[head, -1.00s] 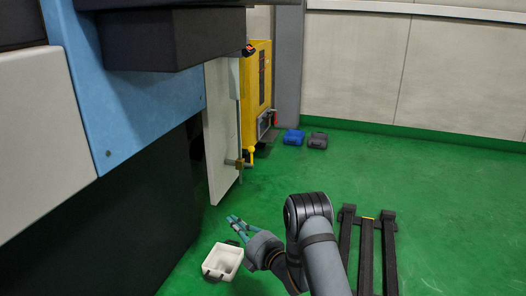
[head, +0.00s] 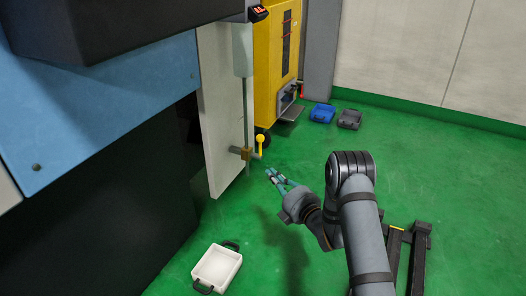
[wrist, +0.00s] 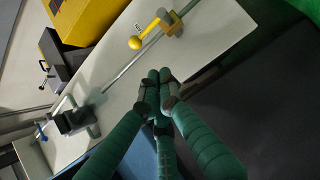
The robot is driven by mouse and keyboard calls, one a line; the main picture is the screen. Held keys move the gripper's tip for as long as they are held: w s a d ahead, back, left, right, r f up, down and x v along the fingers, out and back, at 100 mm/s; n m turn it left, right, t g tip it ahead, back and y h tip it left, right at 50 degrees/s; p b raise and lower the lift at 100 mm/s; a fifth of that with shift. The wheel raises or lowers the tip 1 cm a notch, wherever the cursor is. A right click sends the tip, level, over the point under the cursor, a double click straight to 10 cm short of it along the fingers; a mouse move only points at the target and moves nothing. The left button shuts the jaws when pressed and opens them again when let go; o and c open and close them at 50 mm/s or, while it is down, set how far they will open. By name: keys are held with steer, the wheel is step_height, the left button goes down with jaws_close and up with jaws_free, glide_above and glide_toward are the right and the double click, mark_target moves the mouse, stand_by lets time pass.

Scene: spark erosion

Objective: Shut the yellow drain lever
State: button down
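The yellow drain lever (head: 260,143) has a round knob and sits on a brass valve (head: 247,154) low on a pipe against the white panel (head: 222,110). In the head view the lever stands roughly upright. In the wrist view the lever (wrist: 146,33) and the brass valve (wrist: 172,27) lie above my fingertips. My gripper (head: 274,176) has green fingers and is just right of and below the lever, apart from it. In the wrist view my fingertips (wrist: 160,78) are close together with nothing seen between them; whether they are shut is unclear.
A yellow cabinet (head: 275,65) stands behind the panel. A white bin (head: 217,267) is on the green floor below. Blue (head: 322,113) and dark (head: 350,119) bins are farther back. A dark rack (head: 419,240) stands at lower right. Floor right of the lever is clear.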

steer(key=w+d+b+x, duration=0.1)
steer(key=d+b+x, duration=0.1)
steer(key=b+x, duration=0.5)
steer(key=x, duration=0.6)
steer(key=shift+w+d, duration=0.35)
steer(key=shift+w+d+r+m+g+h+p, duration=0.2)
steer(key=shift+m+g+h+p, duration=0.15)
steer(key=shift+m+p, duration=0.5)
steer(key=shift+p, duration=0.3)
